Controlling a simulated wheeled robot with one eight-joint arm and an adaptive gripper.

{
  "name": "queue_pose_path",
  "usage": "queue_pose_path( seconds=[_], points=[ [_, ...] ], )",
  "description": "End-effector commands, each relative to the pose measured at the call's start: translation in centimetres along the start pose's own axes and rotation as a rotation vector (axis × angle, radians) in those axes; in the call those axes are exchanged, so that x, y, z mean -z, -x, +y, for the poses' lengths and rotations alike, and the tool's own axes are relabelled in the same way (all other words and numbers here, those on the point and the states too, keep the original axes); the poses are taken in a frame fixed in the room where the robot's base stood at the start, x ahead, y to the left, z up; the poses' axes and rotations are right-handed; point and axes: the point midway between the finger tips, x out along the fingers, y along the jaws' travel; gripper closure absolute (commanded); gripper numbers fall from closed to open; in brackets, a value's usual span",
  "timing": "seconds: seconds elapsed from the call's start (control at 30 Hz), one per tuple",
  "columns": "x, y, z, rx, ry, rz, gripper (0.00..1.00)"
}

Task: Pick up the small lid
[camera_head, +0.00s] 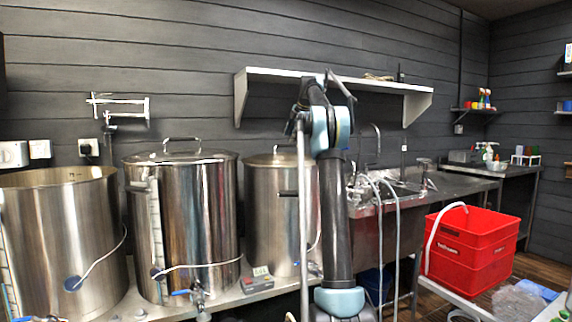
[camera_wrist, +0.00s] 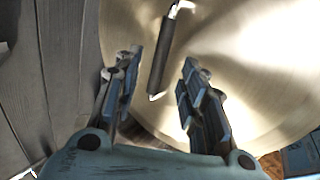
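The small lid (camera_head: 268,159) sits on the right-hand steel pot in the head view, partly covered by my arm. In the wrist view a round, shiny metal lid (camera_wrist: 265,75) fills much of the picture. Its dark handle (camera_wrist: 163,60) with a silver bracket shows between my fingers. My gripper (camera_wrist: 157,72) is open, with one finger on each side of the handle in the picture. No contact shows, and I cannot tell the depth between fingertips and handle. My gripper cannot be made out in the head view.
A larger lidded pot (camera_head: 195,220) stands left of the small-lidded one, and an open pot (camera_head: 60,240) at far left. A wall shelf (camera_head: 290,75) hangs above. A sink with hoses (camera_head: 385,205) and a red crate (camera_head: 465,252) are to the right.

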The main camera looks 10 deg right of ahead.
Motion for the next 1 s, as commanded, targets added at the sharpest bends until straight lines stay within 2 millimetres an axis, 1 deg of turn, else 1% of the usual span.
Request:
queue_pose_path(
  seconds=[0.03,0.1,0.37,0.47,0.73,0.83,1.0],
  points=[
    [0.0,-0.8,0.0,0.000,0.000,0.000,0.62],
    [0.0,-1.5,0.0,0.000,0.000,0.000,0.62],
    [-0.1,-2.7,0.0,0.000,-0.001,0.000,0.62],
    [-0.2,-3.5,0.0,0.000,-0.001,0.000,0.62],
    [-0.3,-7.0,-0.1,0.000,0.000,-0.001,0.62],
    [-0.3,-7.5,-0.1,0.000,0.000,-0.001,0.62],
    [-0.3,-7.5,-0.1,0.000,-0.001,-0.001,0.62]
  ],
)
